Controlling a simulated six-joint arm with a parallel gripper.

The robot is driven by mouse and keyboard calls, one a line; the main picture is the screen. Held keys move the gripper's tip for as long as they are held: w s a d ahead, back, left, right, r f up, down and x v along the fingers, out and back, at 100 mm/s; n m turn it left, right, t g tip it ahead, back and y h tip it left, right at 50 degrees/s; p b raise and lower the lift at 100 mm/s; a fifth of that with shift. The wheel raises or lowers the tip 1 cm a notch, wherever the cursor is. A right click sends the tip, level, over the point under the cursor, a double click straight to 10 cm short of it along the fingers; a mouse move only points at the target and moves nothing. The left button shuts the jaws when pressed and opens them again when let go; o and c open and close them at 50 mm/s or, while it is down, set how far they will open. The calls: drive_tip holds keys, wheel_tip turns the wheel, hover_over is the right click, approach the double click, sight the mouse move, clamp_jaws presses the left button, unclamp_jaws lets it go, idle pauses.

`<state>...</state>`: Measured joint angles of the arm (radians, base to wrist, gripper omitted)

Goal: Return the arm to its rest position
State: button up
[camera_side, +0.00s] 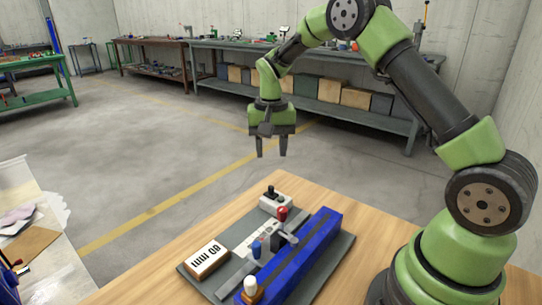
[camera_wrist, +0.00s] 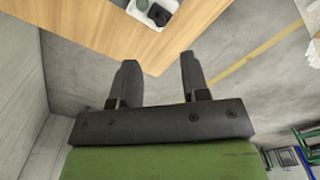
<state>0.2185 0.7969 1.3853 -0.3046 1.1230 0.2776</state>
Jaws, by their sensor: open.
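My gripper (camera_side: 271,146) hangs in the air above and beyond the far edge of the wooden table, its fingers pointing down. Its two fingers are apart with nothing between them, which also shows in the wrist view (camera_wrist: 158,75). On the table, a grey plate (camera_side: 335,262) carries a blue rail (camera_side: 304,252), a red-topped lever (camera_side: 283,214), a blue knob (camera_side: 257,249) and a white knob (camera_side: 250,285). A white box with a black knob (camera_side: 275,201) sits at the plate's far end.
The wooden table (camera_side: 150,268) has bare surface on its left side. Another bench with papers (camera_side: 40,240) stands at the far left. Workbenches with boxes (camera_side: 330,90) line the back wall. The air around my gripper is clear.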

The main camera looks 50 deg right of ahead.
drive_tip(key=s+a+r+n+t, duration=0.1)
drive_tip(key=s+a+r+t, duration=0.15)
drive_tip(key=s+r, duration=0.35)
drive_tip(key=s+a+r+n+t, duration=0.1)
drive_tip(key=s+a+r+n, duration=0.2)
drive_tip(key=r, duration=0.5)
drive_tip(key=s+a+r+t+y, duration=0.1)
drive_tip(key=s+a+t, duration=0.1)
drive_tip(key=s, duration=0.5)
drive_tip(key=s+a+r+n+t+y, duration=0.1)
drive_tip(key=s+a, duration=0.2)
drive_tip(key=s, duration=0.4)
drive_tip(key=shift+a+t, duration=0.25)
drive_tip(key=shift+t, duration=0.1)
